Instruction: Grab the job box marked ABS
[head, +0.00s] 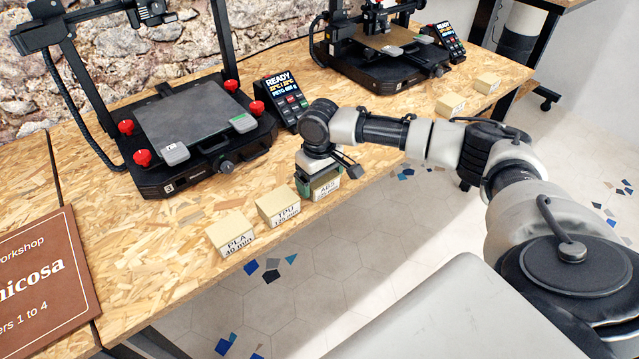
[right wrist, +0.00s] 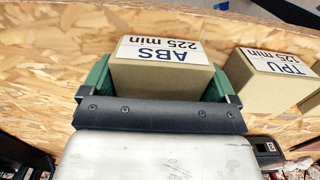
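The ABS box (right wrist: 160,75) is a small tan block with a white label reading "ABS 225 min". It stands at the table's front edge, right end of a row of three; in the head view the ABS box (head: 326,187) is partly covered by my gripper. My right gripper (head: 318,183) reaches down over it. In the right wrist view the right gripper's green fingers (right wrist: 162,75) stand wide apart at the two sides of the box, open around it; any gap is very slim. My left gripper is not in view.
The TPU box (head: 278,206) and PLA box (head: 231,234) stand to the left along the edge. A printer (head: 190,130) and its display (head: 283,100) are behind. A brown sign (head: 45,285) is at left, and a second printer (head: 380,55) farther right.

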